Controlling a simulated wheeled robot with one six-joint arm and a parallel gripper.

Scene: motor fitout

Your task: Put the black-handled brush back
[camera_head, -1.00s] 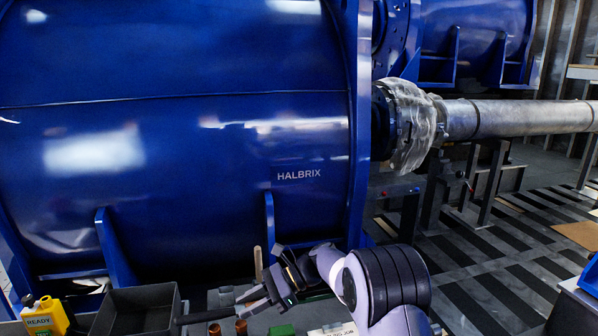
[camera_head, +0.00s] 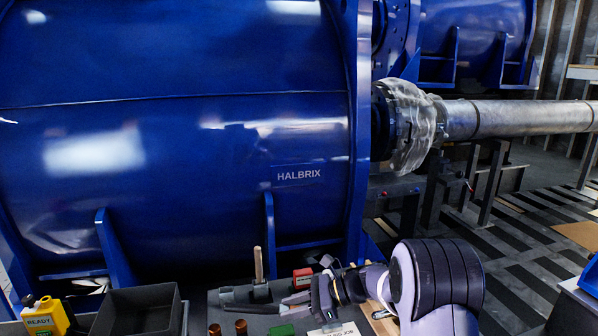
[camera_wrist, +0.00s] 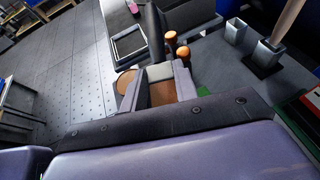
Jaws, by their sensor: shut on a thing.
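The brush shows in the wrist view with its black handle (camera_wrist: 155,32) pointing away from my gripper (camera_wrist: 160,85). A grey band and a brown part show between the two fingers, which are shut on it. In the head view my gripper (camera_head: 298,303) is above the bench, and the dark handle (camera_head: 255,309) reaches left from it. Two grey square holders stand on the bench: the left one (camera_head: 227,295) looks empty, and the other (camera_head: 262,291) holds a wooden handle (camera_head: 258,264). My gripper is apart from both holders.
A dark open bin (camera_head: 136,312) and a yellow bottle (camera_head: 45,316) are at the left. Two copper-coloured pieces (camera_head: 240,327), a green block (camera_head: 281,330) and a red box (camera_head: 303,277) are on the bench. The large blue machine (camera_head: 200,190) rises behind the bench.

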